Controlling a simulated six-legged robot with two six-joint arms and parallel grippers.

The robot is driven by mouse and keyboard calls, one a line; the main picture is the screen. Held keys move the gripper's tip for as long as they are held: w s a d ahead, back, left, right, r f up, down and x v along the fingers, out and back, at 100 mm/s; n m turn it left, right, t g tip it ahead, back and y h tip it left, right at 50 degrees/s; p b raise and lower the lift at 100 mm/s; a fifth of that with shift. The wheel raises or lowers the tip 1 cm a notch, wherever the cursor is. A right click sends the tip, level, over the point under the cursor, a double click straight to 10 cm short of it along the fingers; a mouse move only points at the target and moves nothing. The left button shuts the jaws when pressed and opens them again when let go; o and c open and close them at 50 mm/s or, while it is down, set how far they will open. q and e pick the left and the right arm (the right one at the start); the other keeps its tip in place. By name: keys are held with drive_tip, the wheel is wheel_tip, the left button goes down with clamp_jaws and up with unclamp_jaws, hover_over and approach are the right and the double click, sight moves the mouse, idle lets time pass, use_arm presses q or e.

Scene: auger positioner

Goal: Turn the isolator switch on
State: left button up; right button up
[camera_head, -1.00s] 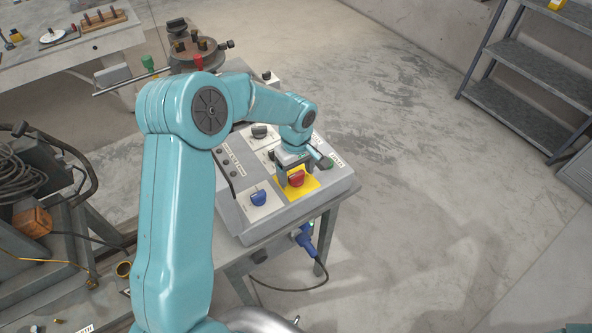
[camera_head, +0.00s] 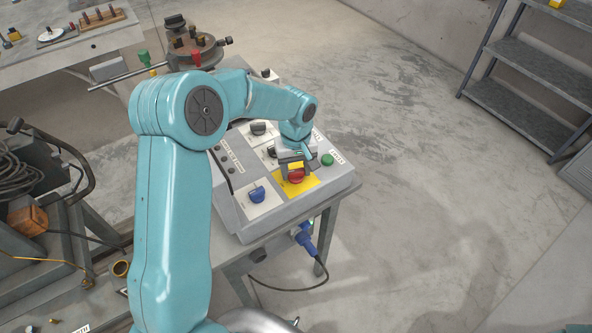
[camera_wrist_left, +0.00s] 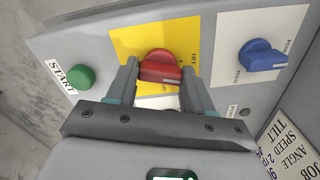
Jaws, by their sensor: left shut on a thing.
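The isolator switch is a red rotary knob (camera_head: 296,176) on a yellow plate (camera_head: 312,183) on the sloped grey control panel. In the left wrist view the red knob (camera_wrist_left: 160,68) stands between the two fingers, on its yellow plate (camera_wrist_left: 205,30). My left gripper (camera_head: 293,168) is over the knob with its fingers shut on the knob's sides. The fingers also show in the left wrist view (camera_wrist_left: 160,75). The lettering beside the knob is partly hidden by the knob and fingers. My right gripper is not in view.
A blue knob (camera_head: 257,194) on a white plate and a green START button (camera_head: 327,160) flank the isolator. A black knob (camera_head: 258,129) lies further back. A blue plug with a cable (camera_head: 306,238) hangs at the panel's front. Open floor lies right.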

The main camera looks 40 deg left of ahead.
sight(296, 170)
use_arm(q)
drive_tip(key=m+b, duration=0.1)
drive_tip(key=m, duration=0.1)
drive_tip(key=shift+w+a+r+m, duration=0.1)
drive_tip(key=shift+m, duration=0.3)
drive_tip(key=m, duration=0.3)
drive_tip(key=shift+m+b, duration=0.3)
drive_tip(key=m, duration=0.3)
drive_tip(key=shift+r+m, duration=0.1)
drive_tip(key=shift+m, duration=0.2)
drive_tip(key=shift+w+m, duration=0.1)
drive_tip(key=shift+m, duration=1.8)
drive_tip(key=o, duration=0.9)
drive_tip(key=shift+o, duration=0.7)
wheel_tip(296, 170, up, 16)
drive_tip(key=shift+r, duration=0.15)
